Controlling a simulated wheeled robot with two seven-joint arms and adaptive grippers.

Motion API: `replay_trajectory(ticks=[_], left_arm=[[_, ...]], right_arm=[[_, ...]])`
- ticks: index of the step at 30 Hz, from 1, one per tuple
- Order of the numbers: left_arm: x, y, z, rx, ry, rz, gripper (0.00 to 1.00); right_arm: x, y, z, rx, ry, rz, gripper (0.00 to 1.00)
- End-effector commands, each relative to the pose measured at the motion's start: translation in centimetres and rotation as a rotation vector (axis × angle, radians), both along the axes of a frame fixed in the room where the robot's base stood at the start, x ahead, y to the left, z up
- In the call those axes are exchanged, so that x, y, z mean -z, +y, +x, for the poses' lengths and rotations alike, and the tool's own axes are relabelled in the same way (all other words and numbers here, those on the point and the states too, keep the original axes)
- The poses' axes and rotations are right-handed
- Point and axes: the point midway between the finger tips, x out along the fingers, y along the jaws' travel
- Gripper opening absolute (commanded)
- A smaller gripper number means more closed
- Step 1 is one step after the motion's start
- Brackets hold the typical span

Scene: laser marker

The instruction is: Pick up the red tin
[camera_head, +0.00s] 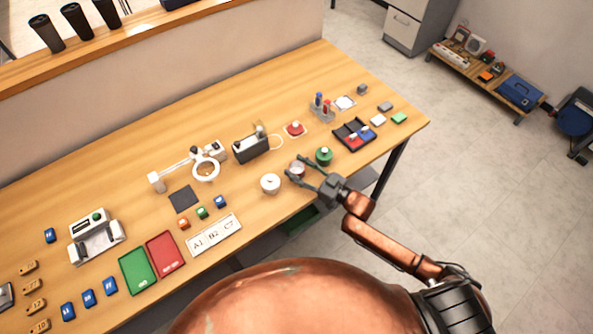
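The tin looks to be on the table top. My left gripper is not in view.
A ring lamp (206,171) and an A1 B2 C7 plate (214,235) are to the left.

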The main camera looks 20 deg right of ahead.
Motion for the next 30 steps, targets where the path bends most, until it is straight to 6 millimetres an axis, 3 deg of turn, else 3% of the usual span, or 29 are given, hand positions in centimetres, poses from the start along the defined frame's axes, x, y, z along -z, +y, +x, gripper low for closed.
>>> replay_trajectory(ticks=[13,23,30], left_arm=[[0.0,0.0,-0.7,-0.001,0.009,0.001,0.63],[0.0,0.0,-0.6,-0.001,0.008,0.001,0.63],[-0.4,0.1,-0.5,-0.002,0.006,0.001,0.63]], right_arm=[[0.0,-0.1,0.0,0.001,0.000,0.000,0.13],[-0.3,0.0,0.0,0.000,-0.001,0.000,0.12],[-3.3,0.0,0.0,-0.001,-0.006,0.001,0.12]])
